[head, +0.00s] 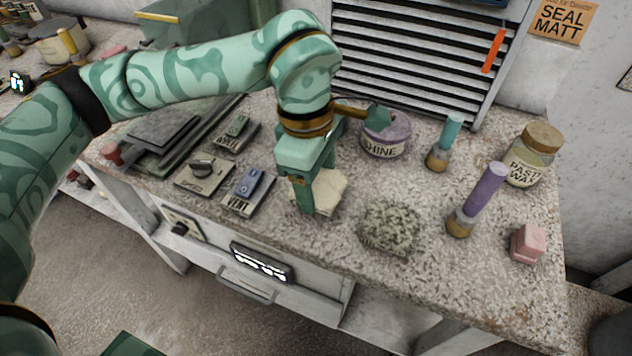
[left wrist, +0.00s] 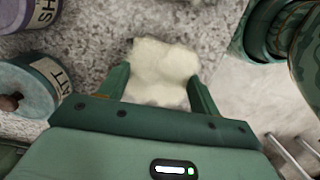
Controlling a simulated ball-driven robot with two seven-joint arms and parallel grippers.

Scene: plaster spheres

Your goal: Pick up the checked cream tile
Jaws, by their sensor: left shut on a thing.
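The cream tile (head: 331,187) is a pale slab with uneven edges; I cannot make out a checked pattern on it. It is at the middle of the speckled bench, partly hidden by my left gripper (head: 312,194). In the left wrist view the cream tile (left wrist: 163,65) sits between the two fingers of my left gripper (left wrist: 160,88), which are shut on it. The gripper points down from above. I cannot tell whether the tile touches the bench. My right gripper is not in view.
A speckled green-white block (head: 390,228) lies just right of the tile. The VENT switch plate (head: 246,192) lies to its left. A purple SHINE tub (head: 386,138) stands behind. A PASTE WAX jar (head: 533,155) and pink block (head: 528,243) are at right. A teal jar (left wrist: 28,88) shows near the wrist.

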